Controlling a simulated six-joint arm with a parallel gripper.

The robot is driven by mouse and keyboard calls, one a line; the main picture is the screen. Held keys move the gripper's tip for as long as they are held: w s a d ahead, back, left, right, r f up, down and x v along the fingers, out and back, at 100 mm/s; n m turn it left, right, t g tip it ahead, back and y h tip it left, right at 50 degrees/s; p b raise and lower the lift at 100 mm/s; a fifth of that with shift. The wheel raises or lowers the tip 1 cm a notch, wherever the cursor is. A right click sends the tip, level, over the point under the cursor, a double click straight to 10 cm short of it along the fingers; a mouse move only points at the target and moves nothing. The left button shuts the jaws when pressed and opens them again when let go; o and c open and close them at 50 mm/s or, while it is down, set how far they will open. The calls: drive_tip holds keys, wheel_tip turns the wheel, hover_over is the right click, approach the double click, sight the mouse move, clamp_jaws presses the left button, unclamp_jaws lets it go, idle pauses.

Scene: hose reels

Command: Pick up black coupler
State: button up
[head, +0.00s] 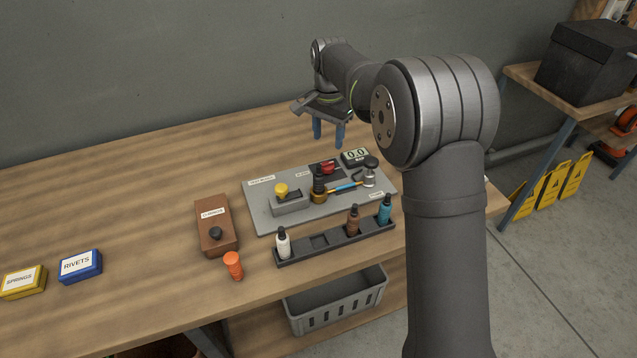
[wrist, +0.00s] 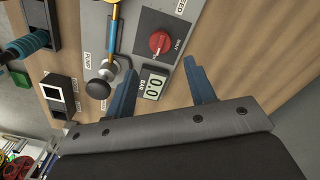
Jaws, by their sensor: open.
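The black coupler (head: 319,178) stands upright on a brass fitting (head: 319,196) on the grey panel (head: 262,222) in the head view. I cannot make it out in the wrist view. My gripper (head: 328,136) hangs above and behind the panel, apart from the coupler, with its two blue fingers pointing down. In the wrist view my gripper (wrist: 160,66) is open, with nothing between its fingers but the panel edge and bench behind.
A rack (head: 331,240) holds white (head: 283,243), brown (head: 352,220) and teal (head: 385,209) couplers, with empty space between. A yellow knob (head: 281,190), red knob (wrist: 160,42) and gauge (wrist: 154,87) are on the panel.

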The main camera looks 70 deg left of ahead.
drive_tip(key=s+d+f+n+g+y, duration=0.15)
drive_tip(key=s+n+y, duration=0.3)
drive_tip(key=s, duration=0.45)
drive_tip(key=n+t+y, duration=0.4)
drive_tip(key=t+y, duration=0.1)
drive_tip(key=y, duration=0.4)
approach(322, 178)
drive_tip(key=shift+h, duration=0.25)
drive_tip(key=x, duration=0.8)
drive_tip(key=shift+a+r, duration=0.15)
drive_tip(key=shift+a, duration=0.1)
drive_tip(key=shift+s+x, duration=0.15)
drive_tip(key=shift+x, duration=1.1)
drive_tip(key=shift+s+x, duration=0.2)
drive_tip(key=shift+x, duration=1.1)
clamp_jaws()
